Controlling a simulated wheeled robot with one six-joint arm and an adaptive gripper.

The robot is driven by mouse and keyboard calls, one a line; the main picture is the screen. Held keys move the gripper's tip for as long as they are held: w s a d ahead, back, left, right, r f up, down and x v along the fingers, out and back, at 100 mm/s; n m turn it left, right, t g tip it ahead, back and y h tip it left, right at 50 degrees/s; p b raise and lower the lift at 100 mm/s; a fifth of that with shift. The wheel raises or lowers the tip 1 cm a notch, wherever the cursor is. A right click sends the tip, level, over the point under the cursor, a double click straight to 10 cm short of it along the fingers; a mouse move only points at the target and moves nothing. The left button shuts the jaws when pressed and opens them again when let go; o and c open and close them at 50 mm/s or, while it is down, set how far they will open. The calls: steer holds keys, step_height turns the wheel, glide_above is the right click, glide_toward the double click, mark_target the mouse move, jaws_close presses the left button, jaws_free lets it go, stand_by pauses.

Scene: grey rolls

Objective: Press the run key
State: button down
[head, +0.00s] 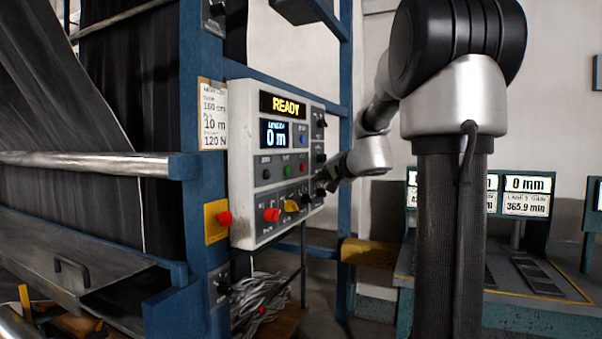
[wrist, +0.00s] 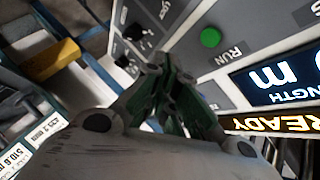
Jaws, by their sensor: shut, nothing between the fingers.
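The run key is a round green button (wrist: 210,38) labelled RUN on the grey control panel in the wrist view. In the head view it is a small green button (head: 286,170) in the middle of a row on the panel (head: 240,150), below the display. My gripper (head: 323,188) is at the panel's right side in the head view. In the wrist view my gripper's fingers (wrist: 170,75) are shut and empty, apart in the picture from the green button. I cannot tell whether the fingertips touch the panel.
A blue frame (head: 207,70) stands left. A yellow block (head: 369,253) is behind.

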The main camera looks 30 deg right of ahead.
mark_target(287, 170)
steer(key=shift+w+d+r+h, duration=0.2)
steer(key=shift+d+r+h, duration=0.4)
steer(key=shift+d+r, duration=0.35)
steer(key=shift+a, duration=0.1)
steer(key=w+a, duration=0.5)
steer(key=w, duration=0.2)
steer(key=shift+a, duration=0.2)
stand_by(1.0)
steer(key=shift+w+a, duration=0.3)
steer(key=shift+w, duration=0.05)
